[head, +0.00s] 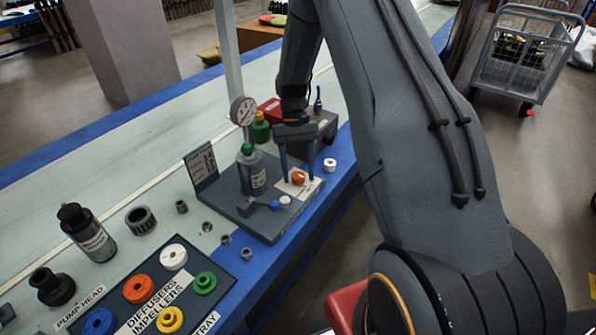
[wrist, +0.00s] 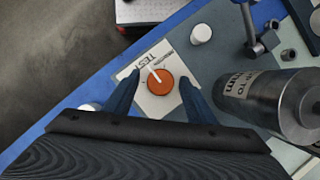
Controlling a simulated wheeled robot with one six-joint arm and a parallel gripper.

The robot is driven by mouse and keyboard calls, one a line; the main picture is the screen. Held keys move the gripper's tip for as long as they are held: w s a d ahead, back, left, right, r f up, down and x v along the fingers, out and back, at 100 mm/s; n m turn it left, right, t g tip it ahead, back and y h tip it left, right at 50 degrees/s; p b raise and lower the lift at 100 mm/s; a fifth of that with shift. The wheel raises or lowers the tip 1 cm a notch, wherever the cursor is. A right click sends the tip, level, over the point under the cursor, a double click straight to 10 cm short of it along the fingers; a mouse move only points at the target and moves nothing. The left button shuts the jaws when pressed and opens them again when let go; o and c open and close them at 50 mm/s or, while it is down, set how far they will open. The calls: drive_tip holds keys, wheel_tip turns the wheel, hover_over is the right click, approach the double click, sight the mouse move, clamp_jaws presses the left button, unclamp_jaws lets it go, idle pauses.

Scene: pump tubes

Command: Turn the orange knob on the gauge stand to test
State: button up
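The orange knob (head: 298,177) sits on a white label plate (head: 311,187) on the gauge stand (head: 256,227). In the wrist view the knob (wrist: 160,83) has a white pointer line slanting up and left toward the printed words. TEST is readable beside it; the smaller lettering is hard to read. My gripper (head: 296,172) is lowered over the knob with its two blue fingers apart. In the wrist view my gripper (wrist: 161,84) has one finger on each side of the knob, with visible gaps. A pressure gauge (head: 243,111) stands behind.
A grey bottle (head: 252,172) with a green cap stands left of the knob and also shows in the wrist view (wrist: 275,102). A small lever with a blue end (head: 275,205) and a white cap (head: 330,164) are close by. A tray (head: 220,262) of coloured rings lies front left.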

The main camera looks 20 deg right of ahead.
drive_tip(key=v, duration=0.7)
drive_tip(key=shift+r+b, duration=0.4)
drive_tip(key=shift+b, duration=0.05)
drive_tip(key=s+a+r+t+p, duration=0.1)
drive_tip(key=s+a+r, duration=0.1)
drive_tip(key=s, duration=0.6)
drive_tip(key=s+a+r+n+t+p, duration=0.1)
drive_tip(key=s+a+r+t, duration=0.1)
drive_tip(key=s+r, duration=0.3)
drive_tip(key=s+a+r+n+t+p, duration=0.1)
drive_tip(key=s+a+r, duration=0.2)
drive_tip(key=s, duration=1)
drive_tip(key=shift+a+r+t+h, duration=0.2)
drive_tip(key=shift+r+t+h, duration=0.15)
drive_tip(key=shift+r, duration=0.3)
